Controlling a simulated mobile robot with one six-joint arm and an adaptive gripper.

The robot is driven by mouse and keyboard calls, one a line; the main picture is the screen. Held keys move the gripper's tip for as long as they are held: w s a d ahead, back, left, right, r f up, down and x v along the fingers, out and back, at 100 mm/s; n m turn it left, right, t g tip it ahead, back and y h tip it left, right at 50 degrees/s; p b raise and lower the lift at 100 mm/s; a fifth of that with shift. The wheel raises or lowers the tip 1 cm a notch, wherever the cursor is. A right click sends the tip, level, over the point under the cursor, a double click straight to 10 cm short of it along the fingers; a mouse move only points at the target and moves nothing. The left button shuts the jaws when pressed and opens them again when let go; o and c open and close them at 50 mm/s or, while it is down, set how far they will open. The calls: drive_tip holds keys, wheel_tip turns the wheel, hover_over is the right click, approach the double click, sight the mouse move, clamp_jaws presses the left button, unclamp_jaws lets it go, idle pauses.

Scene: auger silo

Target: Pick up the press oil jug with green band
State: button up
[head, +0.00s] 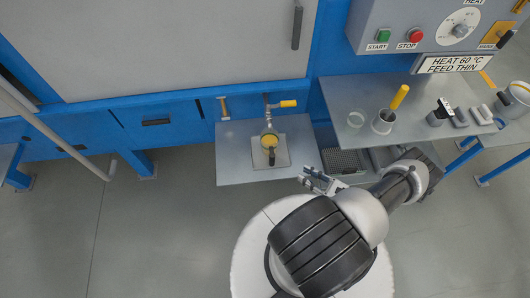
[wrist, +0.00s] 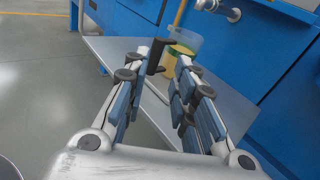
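A clear jug with yellow contents (head: 269,142) stands on a pale square plate (head: 284,160) on a grey shelf, under a tap with a yellow lever. In the wrist view the jug (wrist: 180,64) is ahead of the fingers, with its dark upright handle (wrist: 155,56) on the left, in line with the gap between them. The right finger hides part of the jug in the wrist view.
The tap (head: 268,103) overhangs the jug. A dark grate (head: 343,162) lies right of the shelf. The floor at left is clear.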

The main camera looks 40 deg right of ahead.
wheel_tip(320, 180, down, 4)
drive_tip(key=s+a+m+h, duration=0.1)
drive_tip(key=a+m+h, duration=0.1)
drive_tip(key=m+h, duration=0.1)
drive_tip(key=t+b, duration=0.1)
approach(274, 161)
drive_tip(key=w, duration=0.5)
drive_tip(key=shift+w+a+f, duration=0.2)
drive_tip(key=shift+w+f, duration=0.2)
drive_tip(key=shift+w+a+r+b, duration=0.1)
drive_tip(key=shift+w+b, duration=0.1)
drive_tip(key=shift+w, duration=0.75)
drive_tip(key=shift+w+a+f+b, duration=0.1)
drive_tip(key=shift+w+b, duration=0.05)
drive_tip(key=shift+w, duration=0.8)
drive_tip(key=shift+w+a+r+b, duration=0.1)
drive_tip(key=shift+w+b, duration=0.1)
drive_tip(key=shift+w, duration=0.7)
drive_tip(key=shift+c, duration=0.2)
clamp_jaws()
